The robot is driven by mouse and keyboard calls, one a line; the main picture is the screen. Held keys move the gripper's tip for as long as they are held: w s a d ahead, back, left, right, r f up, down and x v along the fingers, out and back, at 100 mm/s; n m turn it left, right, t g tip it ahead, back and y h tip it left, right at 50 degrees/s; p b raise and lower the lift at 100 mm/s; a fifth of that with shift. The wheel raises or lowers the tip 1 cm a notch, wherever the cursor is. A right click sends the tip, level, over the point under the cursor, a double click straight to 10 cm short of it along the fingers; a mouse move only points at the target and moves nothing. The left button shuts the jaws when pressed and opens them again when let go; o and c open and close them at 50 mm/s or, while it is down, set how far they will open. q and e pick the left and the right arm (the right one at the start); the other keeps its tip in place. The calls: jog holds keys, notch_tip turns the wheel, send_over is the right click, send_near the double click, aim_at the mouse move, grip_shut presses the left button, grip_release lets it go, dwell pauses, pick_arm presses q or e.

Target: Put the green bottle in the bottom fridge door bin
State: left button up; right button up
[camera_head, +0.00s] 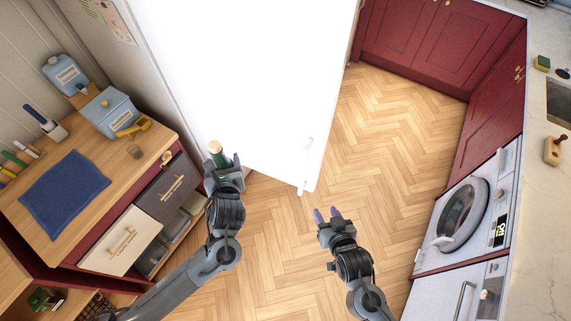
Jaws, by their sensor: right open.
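The green bottle (217,156), with a pale cap, stands upright between the fingers of my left gripper (223,170). The gripper appears shut on it, and its lower part is hidden by the fingers. The bottle is in front of the left part of the big white fridge (250,80). A fridge handle (307,165) shows near the lower right edge of the white front. The inside of the fridge and the bottom door bin are not in view. My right gripper (328,216) is open and empty over the floor, just below and right of the handle.
On the left, a wooden counter (130,165) holds a blue cloth (65,189), blue canisters (108,111) and a yellow scoop (134,128). Drawers (122,243) are under it. A washing machine (466,212) and red cabinets (490,120) line the right. The wooden floor (390,150) between is clear.

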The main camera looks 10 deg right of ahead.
aim_at(304, 167)
pick_arm(q)
jog(key=shift+n+y, duration=0.4)
jog(key=w, duration=0.1)
jog(key=w+a, duration=0.1)
jog(key=w, duration=0.1)
jog(key=w+a, duration=0.1)
jog(key=w, duration=0.1)
pick_arm(e)
jog(key=w+t, duration=0.2)
jog(key=w, duration=0.4)
jog(key=w+a+t, duration=0.1)
jog(key=w+t, duration=0.1)
jog(key=w, duration=0.4)
jog(key=w+a+t+h, duration=0.1)
jog(key=w+t, duration=0.1)
jog(key=w, duration=0.4)
jog(key=shift+w+f+n, duration=0.1)
jog(key=shift+w+n, duration=0.1)
jog(key=shift+n, duration=0.2)
jog(key=shift+c, duration=0.4)
grip_shut()
